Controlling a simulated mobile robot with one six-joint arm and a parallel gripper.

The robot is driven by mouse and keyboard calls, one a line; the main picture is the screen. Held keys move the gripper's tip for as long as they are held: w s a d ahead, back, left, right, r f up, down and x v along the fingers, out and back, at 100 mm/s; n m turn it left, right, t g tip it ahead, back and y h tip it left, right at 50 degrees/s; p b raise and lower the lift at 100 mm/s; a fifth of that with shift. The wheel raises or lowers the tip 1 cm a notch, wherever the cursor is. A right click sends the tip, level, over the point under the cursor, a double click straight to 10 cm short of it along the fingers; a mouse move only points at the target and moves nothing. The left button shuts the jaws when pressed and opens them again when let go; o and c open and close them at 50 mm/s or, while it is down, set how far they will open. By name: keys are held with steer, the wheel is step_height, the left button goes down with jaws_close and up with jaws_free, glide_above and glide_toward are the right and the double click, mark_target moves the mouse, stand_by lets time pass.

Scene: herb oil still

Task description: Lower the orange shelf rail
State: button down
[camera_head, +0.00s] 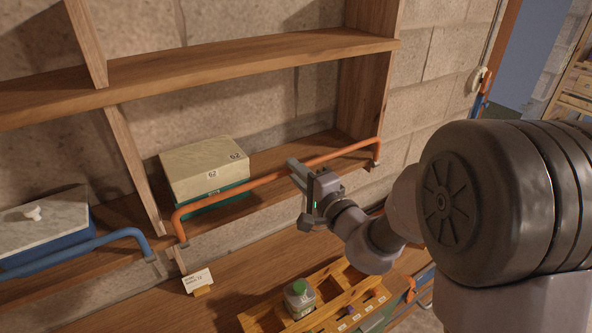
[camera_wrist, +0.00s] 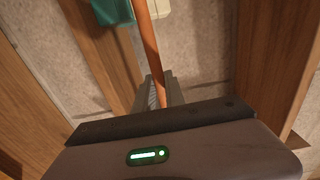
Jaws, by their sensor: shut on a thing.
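The orange shelf rail (camera_head: 240,190) runs across the front of the middle shelf bay in the head view, with bent ends at brackets on the shelf edge. It stands raised in front of a box. My gripper (camera_head: 302,176) is at the rail, right of its middle, with its jaws shut on the bar. In the wrist view the orange rail (camera_wrist: 149,45) runs down between the jaws of my gripper (camera_wrist: 158,92). The gripped stretch of bar is partly hidden by the jaws.
A cream-lidded green box (camera_head: 205,172) marked 62 sits behind the rail. A blue rail (camera_head: 75,246) and a blue box (camera_head: 45,232) are at the left. Below, a wooden crate (camera_head: 335,305) holds a green-capped bottle (camera_head: 299,299). A small card (camera_head: 198,281) stands on the lower board.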

steer(key=s+d+f+b, duration=0.4)
steer(key=s+f+b, duration=0.3)
steer(key=b, duration=0.4)
steer(key=shift+s+d+b, duration=0.15)
steer(key=shift+d+b, duration=0.25)
steer(key=c, duration=1.2)
jaws_free()
steer(key=shift+a, duration=0.1)
steer(key=shift+o, duration=0.2)
steer(key=s+d+r+b, duration=0.3)
steer(key=s+d+b, duration=0.2)
steer(key=s, duration=0.2)
steer(key=shift+s+b, duration=0.2)
steer(key=shift+b, duration=0.1)
